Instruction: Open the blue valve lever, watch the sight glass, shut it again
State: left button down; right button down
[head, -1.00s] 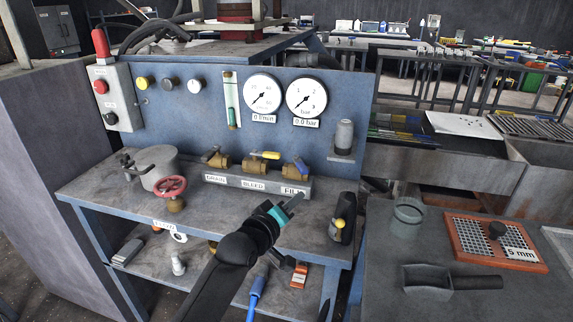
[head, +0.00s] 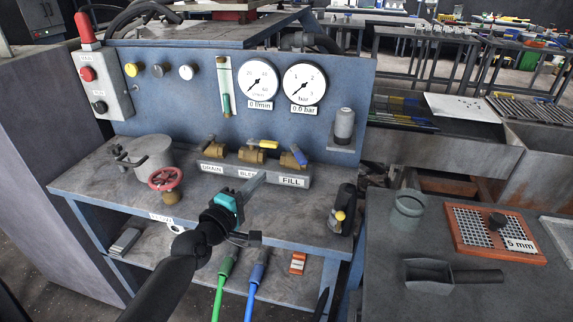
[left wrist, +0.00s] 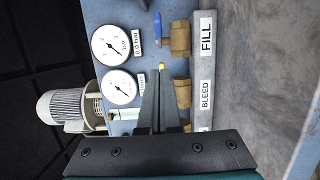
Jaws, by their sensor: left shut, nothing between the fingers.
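The blue valve lever (head: 299,155) sits on the brass valve above the FILL label, slanting down to the right in the head view. It also shows in the left wrist view (left wrist: 157,28), clear of my fingers. The sight glass (head: 225,92) is a narrow upright tube on the blue panel with a green lower part. My left gripper (head: 261,177) is shut and empty, in front of the BLEED label, left of the blue lever and apart from it. Its fingers also show in the wrist view (left wrist: 160,75), partly hiding a yellow lever tip. My right gripper is not in view.
A yellow lever (head: 262,143) sits on the neighbouring BLEED valve. Two round gauges (head: 303,84) hang above, needles low. A red handwheel (head: 165,178) and grey pot (head: 152,155) stand left.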

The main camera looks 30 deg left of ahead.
pick_arm(q)
jog(key=b, duration=0.1)
send_near(295, 156)
jog(key=w+a, duration=0.3)
jog(key=shift+w+d, duration=1.3)
jog(key=shift+w, duration=0.25)
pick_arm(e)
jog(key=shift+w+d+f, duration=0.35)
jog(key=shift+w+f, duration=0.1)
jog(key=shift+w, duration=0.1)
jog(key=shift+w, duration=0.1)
